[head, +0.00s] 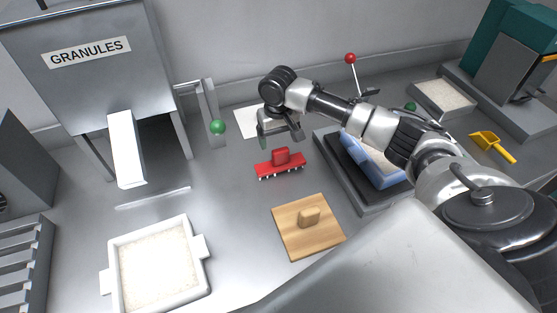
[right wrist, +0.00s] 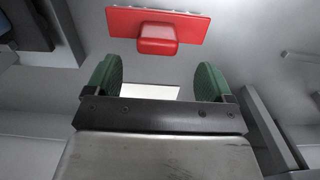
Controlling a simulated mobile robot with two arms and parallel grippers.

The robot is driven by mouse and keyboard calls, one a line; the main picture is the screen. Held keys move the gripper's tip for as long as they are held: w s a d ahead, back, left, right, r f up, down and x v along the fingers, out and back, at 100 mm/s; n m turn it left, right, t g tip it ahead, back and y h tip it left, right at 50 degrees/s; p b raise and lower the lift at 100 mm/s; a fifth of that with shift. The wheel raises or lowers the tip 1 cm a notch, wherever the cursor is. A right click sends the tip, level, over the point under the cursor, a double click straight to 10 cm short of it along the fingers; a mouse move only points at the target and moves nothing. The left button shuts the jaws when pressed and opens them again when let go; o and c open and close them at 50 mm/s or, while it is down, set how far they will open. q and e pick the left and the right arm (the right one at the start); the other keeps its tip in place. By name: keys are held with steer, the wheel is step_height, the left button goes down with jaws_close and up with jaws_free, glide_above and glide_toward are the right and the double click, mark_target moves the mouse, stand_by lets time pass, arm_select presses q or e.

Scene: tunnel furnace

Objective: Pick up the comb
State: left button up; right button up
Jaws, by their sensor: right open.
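The red comb (head: 281,166) lies on the grey worktop, its block-shaped grip on top and a row of small teeth along its front edge. My right gripper (head: 281,141) is just behind and above the comb in the head view, open and empty. In the right wrist view the comb (right wrist: 158,28) shows beyond the two green fingertips (right wrist: 157,84), with its grip (right wrist: 157,41) pointing toward the gap between them. The fingers do not touch it. My left gripper is not in view.
A wooden board with a knob (head: 292,240) lies in front of the comb. A dark tray with a blue-rimmed box (head: 361,173) is to its right. A white granule tray (head: 201,270), the granules hopper (head: 90,60) and a green-knobbed lever (head: 218,127) are to the left.

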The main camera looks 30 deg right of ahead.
mark_target(280, 149)
steer(key=shift+d+f, duration=0.1)
steer(key=shift+f, duration=0.25)
steer(key=f, duration=0.1)
steer(key=f+p, duration=0.1)
steer(key=f, duration=0.2)
steer(key=shift+s+f+p, duration=0.15)
steer(key=shift+s+p, duration=0.15)
steer(key=shift+s, duration=0.1)
steer(key=shift+f, duration=0.3)
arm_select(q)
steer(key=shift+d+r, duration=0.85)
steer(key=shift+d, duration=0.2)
arm_select(e)
steer(key=shift+f, duration=0.15)
steer(key=shift+c, duration=0.3)
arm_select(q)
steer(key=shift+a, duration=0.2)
arm_select(e)
steer(key=c, duration=1)
steer(key=shift+w+r, duration=0.1)
steer(key=shift+r, duration=0.1)
